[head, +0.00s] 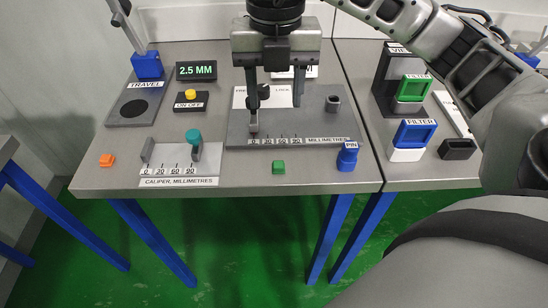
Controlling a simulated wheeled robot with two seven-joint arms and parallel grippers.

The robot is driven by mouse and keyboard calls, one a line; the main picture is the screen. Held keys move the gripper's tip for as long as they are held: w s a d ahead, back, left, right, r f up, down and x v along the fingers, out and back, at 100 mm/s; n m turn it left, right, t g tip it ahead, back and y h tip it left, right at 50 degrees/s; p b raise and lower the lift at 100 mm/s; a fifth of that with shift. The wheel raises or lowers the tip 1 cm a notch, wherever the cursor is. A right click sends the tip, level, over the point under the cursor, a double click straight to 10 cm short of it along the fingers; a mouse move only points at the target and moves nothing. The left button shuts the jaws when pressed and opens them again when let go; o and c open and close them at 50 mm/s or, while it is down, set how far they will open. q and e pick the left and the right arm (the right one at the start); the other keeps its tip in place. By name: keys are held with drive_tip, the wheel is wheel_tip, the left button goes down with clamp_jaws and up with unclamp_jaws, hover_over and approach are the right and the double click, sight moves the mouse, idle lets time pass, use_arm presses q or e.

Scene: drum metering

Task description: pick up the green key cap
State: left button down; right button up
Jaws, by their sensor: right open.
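The green key cap (278,167) is a small green block on the front part of the grey table, near the front edge, in the head view. My right gripper (277,78) points down above the table, behind and above the cap, over the grey millimetre-scale plate. Its fingers are apart and nothing shows between them. It does not touch the cap. My left gripper is not in view.
The caliper plate (181,182) lies left of the cap, with an orange cap (107,160) farther left. A blue pin block (348,157) stands to the right. The millimetre-scale plate (317,122) lies behind. Filter blocks (413,134) stand on the right table.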

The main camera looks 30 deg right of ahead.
drive_tip(key=b, duration=0.1)
hover_over(279, 164)
drive_tip(key=f, duration=1)
drive_tip(key=shift+w+a, duration=0.2)
drive_tip(key=shift+w, duration=0.1)
drive_tip(key=shift+s+d+f, duration=0.1)
drive_tip(key=shift+s+f, duration=0.05)
drive_tip(key=shift+f, duration=1.2)
drive_tip(key=shift+s+d+f, duration=0.1)
drive_tip(key=shift+s+f, duration=0.05)
drive_tip(key=shift+f, duration=1.15)
drive_tip(key=c, duration=1.1)
